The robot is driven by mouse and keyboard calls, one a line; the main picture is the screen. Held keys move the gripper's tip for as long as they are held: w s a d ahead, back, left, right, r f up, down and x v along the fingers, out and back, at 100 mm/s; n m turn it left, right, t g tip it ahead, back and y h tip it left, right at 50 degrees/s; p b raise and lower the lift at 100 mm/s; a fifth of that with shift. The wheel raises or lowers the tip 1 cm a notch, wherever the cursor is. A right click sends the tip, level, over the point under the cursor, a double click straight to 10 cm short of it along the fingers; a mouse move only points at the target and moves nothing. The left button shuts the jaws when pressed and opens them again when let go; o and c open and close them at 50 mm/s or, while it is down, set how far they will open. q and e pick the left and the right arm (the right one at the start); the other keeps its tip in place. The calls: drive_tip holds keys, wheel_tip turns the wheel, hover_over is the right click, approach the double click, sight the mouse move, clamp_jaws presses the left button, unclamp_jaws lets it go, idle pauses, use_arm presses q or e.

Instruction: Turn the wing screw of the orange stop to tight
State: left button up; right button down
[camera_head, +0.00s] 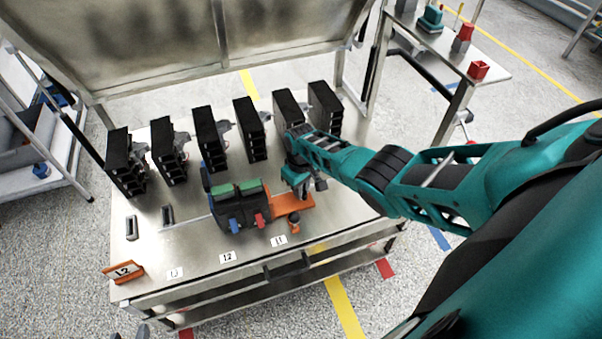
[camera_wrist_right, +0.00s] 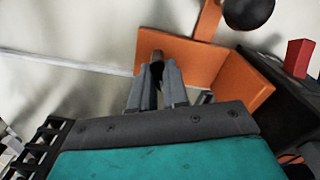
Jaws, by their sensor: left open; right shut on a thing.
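The orange stop (camera_head: 290,204) sits on the metal table, against the right side of a dark test fixture (camera_head: 222,213). In the right wrist view the stop (camera_wrist_right: 185,60) shows as an orange bracket with an upright plate. My right gripper (camera_head: 303,190) is over the stop. Its fingers (camera_wrist_right: 157,88) are shut on a small dark part, the wing screw (camera_wrist_right: 156,62), which is mostly hidden between the fingertips. Whether the screw is tight cannot be seen. My left gripper (camera_head: 131,333) shows only as fingertips at the bottom edge, apart and empty.
A black ball knob (camera_wrist_right: 248,10) on an orange arm is close to my right gripper. Several black breakers (camera_head: 250,130) stand in a row behind the fixture. An orange L2 sign (camera_head: 123,271) stands at the front left. The front left tabletop is mostly clear.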

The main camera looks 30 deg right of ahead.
drive_tip(key=m, duration=0.3)
drive_tip(key=shift+m+p, duration=0.3)
drive_tip(key=shift+m, duration=0.4)
drive_tip(key=c, duration=1.1)
unclamp_jaws()
